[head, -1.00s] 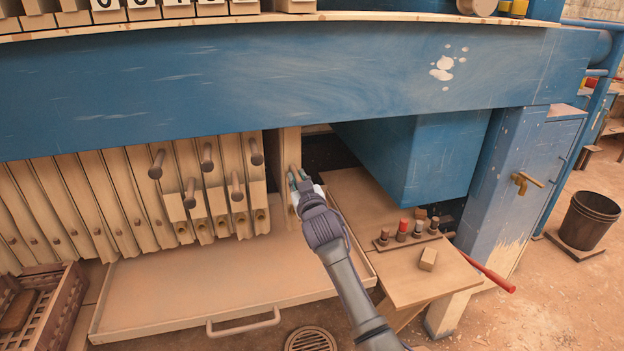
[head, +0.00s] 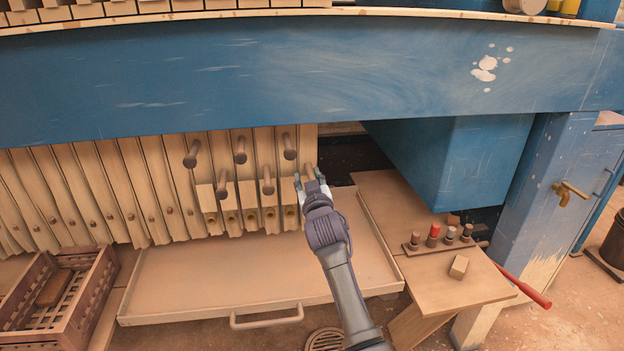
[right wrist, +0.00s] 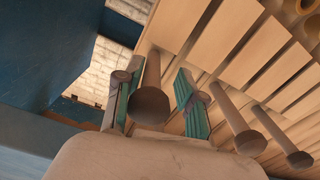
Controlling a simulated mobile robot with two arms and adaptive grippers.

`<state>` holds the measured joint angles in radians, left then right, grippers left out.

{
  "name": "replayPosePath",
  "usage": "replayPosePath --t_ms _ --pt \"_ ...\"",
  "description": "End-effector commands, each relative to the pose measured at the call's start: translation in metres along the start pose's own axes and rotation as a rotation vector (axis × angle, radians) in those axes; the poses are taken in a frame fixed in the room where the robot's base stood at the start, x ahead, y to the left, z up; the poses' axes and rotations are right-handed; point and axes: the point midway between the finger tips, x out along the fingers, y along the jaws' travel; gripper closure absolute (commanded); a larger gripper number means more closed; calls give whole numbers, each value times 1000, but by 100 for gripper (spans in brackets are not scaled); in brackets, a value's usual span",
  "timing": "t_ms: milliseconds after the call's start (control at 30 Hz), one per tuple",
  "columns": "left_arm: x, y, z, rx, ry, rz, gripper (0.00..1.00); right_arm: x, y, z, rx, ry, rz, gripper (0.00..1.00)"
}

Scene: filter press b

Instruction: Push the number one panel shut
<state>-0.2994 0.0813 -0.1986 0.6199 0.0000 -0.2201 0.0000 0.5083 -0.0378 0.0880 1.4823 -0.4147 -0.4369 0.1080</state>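The number one panel (head: 308,142) appears to be the rightmost tan panel of the row hanging under the blue beam. It stands close against its neighbour, with no wide gap visible. A round peg handle (head: 309,169) sticks out of it. My right gripper (head: 311,183) is at this peg. In the right wrist view, the gripper's fingers (right wrist: 160,92) stand apart on either side of the peg (right wrist: 151,98), with a gap showing on the right side. The fingers hide part of the panel's lower end in the head view. My left gripper is not in view.
The other panels (head: 130,175) hang to the left, several with pegs. A shallow drip tray (head: 240,270) lies below. A small side table (head: 440,285) with coloured knobs stands right of my arm, and a slatted crate (head: 90,290) is at the lower left.

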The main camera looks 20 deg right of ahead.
Motion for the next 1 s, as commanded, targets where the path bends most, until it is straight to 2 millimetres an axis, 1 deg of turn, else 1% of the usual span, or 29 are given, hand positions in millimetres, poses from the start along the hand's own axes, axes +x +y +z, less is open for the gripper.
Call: replayPosePath --t_ms 300,367,433,567,800,900,1000 --pt "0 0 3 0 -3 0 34 -1 2 0 -1 0 4 57" --pt "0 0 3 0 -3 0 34 -4 2 0 -1 0 4 57" --pt "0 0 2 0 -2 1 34 -11 2 1 -1 0 4 57" --pt "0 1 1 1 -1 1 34 -35 1 1 -1 0 2 57" --pt "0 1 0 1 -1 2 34 -86 -1 0 0 0 0 57" --pt "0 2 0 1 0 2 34 -102 -2 0 -1 0 -1 57" --pt "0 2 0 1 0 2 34 -113 -2 0 -1 -1 0 57"
